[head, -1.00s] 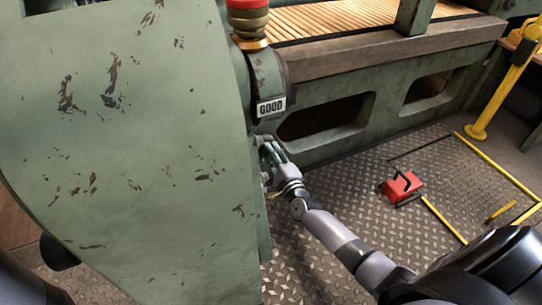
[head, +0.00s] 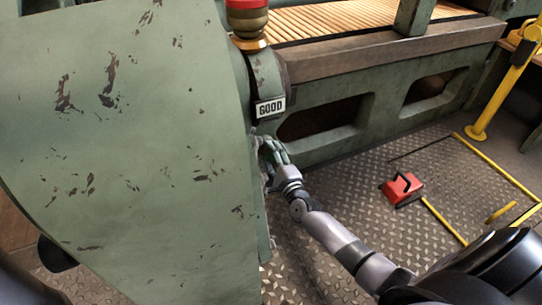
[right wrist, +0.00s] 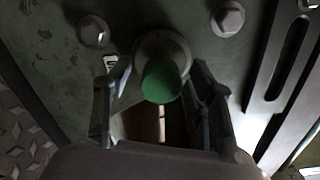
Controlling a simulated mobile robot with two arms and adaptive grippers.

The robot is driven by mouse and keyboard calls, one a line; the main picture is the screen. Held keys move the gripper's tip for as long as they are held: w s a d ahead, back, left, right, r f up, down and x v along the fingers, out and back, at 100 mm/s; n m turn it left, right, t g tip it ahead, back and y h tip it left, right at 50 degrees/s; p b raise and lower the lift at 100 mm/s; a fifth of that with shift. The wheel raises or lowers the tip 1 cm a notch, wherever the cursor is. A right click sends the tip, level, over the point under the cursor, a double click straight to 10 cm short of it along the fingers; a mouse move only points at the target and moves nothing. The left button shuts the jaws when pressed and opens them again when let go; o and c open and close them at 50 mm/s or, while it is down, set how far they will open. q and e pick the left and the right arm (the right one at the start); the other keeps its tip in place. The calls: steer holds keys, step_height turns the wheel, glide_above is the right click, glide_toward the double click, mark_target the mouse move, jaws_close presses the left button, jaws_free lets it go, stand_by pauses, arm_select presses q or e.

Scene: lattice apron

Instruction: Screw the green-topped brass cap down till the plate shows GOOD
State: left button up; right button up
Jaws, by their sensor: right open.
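The green-topped brass cap (right wrist: 160,82) shows in the right wrist view as a round green top in front of a duller round collar. My right gripper (right wrist: 153,72) is open, with one finger on each side of the cap and gaps between. In the head view my right gripper (head: 269,150) is at the edge of the green machine casting, which hides the cap. The plate (head: 270,108) above it reads GOOD in black on white. My left gripper is not in view.
A red-topped brass fitting (head: 249,20) stands above the plate. The large green casting (head: 130,150) fills the left. A red box with a black handle (head: 402,187) lies on the tread-plate floor, near a yellow post (head: 500,90). Bolt heads (right wrist: 94,30) flank the cap.

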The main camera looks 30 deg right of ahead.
steer(key=shift+s, duration=0.1)
steer(key=shift+s, duration=0.35)
steer(key=s, duration=1.1)
steer(key=shift+a, duration=0.35)
